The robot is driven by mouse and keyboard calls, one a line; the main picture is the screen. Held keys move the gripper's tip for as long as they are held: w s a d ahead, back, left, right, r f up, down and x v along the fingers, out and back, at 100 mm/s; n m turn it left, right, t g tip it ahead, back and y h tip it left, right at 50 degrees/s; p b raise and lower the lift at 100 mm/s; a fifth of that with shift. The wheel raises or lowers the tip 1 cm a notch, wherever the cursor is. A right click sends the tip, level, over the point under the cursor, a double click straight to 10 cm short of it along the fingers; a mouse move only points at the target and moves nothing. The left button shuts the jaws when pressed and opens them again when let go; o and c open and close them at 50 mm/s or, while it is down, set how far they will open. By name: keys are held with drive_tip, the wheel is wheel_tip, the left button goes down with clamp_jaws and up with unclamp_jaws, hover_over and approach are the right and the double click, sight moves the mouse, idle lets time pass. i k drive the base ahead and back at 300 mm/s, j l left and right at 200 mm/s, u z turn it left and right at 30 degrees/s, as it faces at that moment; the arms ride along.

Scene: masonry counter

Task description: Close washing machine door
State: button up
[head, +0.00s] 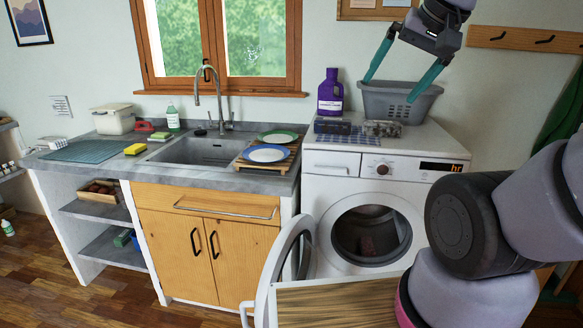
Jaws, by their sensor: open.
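The white washing machine (330,185) stands right of the sink cabinet. Its round door (289,250) is swung wide open toward the left and front. The drum opening (371,234) is exposed and something brownish shows inside. My gripper (387,92) is at the upper right, above the machine's top and in front of the grey basket. Its two teal fingers are spread apart with nothing held between them. It is well above the door and not touching it. A wooden surface in the foreground hides part of the machine's lower front.
On the machine's top are a grey basket (416,104), a purple bottle (330,92), a dark box (333,126) and a grey patterned box (382,128). The wooden surface (340,304) is near the open door. Floor (108,300) is clear at the left.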

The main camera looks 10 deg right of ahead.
sight(305, 224)
drive_tip(key=j+z, duration=0.15)
drive_tip(key=j, duration=0.3)
drive_tip(key=j+z, duration=0.2)
drive_tip(key=j, duration=0.2)
drive_tip(key=k+j+z, duration=0.15)
drive_tip(key=j, duration=0.25)
drive_tip(key=k+j+z, duration=0.15)
drive_tip(key=j, duration=0.3)
drive_tip(key=j+z, duration=0.2)
drive_tip(key=j, duration=0.2)
drive_tip(key=k+j+z, duration=0.1)
drive_tip(key=k+j, duration=0.15)
drive_tip(key=k, duration=0.2)
drive_tip(key=k+j, duration=0.2)
drive_tip(key=k, duration=0.25)
drive_tip(key=j+u, duration=0.2)
drive_tip(key=i+j+u, duration=0.15)
drive_tip(key=j, duration=0.2)
